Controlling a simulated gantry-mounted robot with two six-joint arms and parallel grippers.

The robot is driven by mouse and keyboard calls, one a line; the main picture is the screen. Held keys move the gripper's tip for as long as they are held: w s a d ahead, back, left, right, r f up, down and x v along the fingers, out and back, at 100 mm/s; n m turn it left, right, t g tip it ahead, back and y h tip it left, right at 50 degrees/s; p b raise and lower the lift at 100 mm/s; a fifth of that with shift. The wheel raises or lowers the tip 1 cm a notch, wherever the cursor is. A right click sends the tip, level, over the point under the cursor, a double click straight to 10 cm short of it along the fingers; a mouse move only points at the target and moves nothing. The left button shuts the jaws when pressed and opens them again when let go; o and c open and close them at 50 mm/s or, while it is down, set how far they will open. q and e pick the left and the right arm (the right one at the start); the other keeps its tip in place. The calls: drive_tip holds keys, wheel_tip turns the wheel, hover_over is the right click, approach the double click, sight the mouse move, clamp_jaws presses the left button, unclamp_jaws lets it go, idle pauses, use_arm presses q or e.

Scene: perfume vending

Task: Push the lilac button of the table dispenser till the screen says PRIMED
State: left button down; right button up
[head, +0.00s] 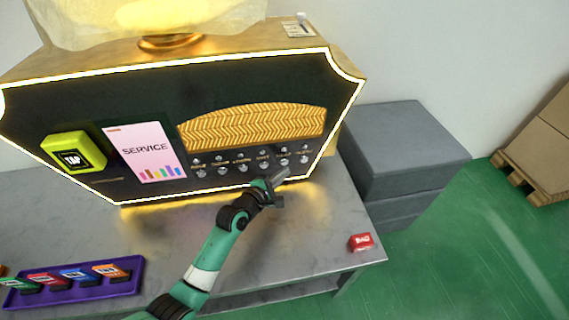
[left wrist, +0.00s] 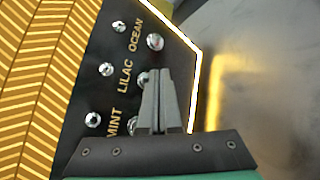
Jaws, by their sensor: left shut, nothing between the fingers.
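The table dispenser (head: 100,100) is a black panel with a glowing edge. Its pink screen (head: 140,135) reads SERVICE above coloured bars. Rows of silver knobs run below the woven gold band. In the left wrist view the LILAC label (left wrist: 126,76) lies between two silver knobs, one (left wrist: 107,69) fully visible. The other, the lilac knob (left wrist: 142,78) on the lower-row side, is partly hidden by my fingers. My left gripper (head: 283,173) is shut and empty, its tips at the lower row; it also shows in the left wrist view (left wrist: 159,72). I cannot tell whether it touches the knob.
A yellow-green TAP block (head: 72,153) is on the panel's left. A purple tray (head: 127,288) with several coloured blocks lies at the table's front left. A red block (head: 361,242) sits at the right edge. A grey box (head: 405,150) stands behind, right of the table.

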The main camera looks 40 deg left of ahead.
use_arm(q)
drive_tip(key=shift+w+a, duration=0.1)
idle(0.7)
drive_tip(key=shift+w+a, duration=0.15)
drive_tip(key=shift+a, duration=0.1)
drive_tip(key=shift+w+a+b, duration=0.25)
drive_tip(key=shift+a+b, duration=0.1)
drive_tip(key=shift+b, duration=0.05)
idle(0.7)
drive_tip(key=shift+s+d+p, duration=0.5)
drive_tip(key=shift+d+p, duration=0.2)
drive_tip(key=shift+p, duration=0.35)
